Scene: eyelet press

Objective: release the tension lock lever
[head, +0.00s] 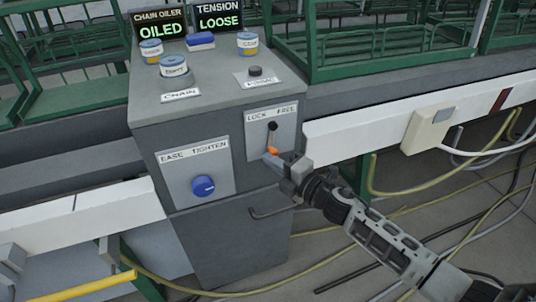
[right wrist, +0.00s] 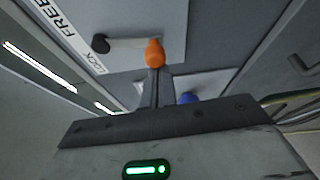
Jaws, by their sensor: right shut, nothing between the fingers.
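The tension lock lever has a black pivot on a grey plate (head: 286,124) labelled LOCK and FREE, on the front of the grey cabinet. Its orange knob (head: 272,150) hangs below the pivot in the head view. In the right wrist view the orange knob (right wrist: 154,53) stands at the tips of my right gripper (right wrist: 154,74). My right gripper (head: 268,158) is shut and empty, close against the knob's lower end; I cannot tell whether it touches. A screen (head: 219,19) reads TENSION LOOSE. My left gripper is not in view.
A blue knob (head: 203,186) under EASE TIGHTEN sits left of the lever plate. Round tins, a blue block (head: 201,40) and a dark button (head: 255,71) are on the cabinet top. A white rail (head: 350,133) and hanging cables lie to the right.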

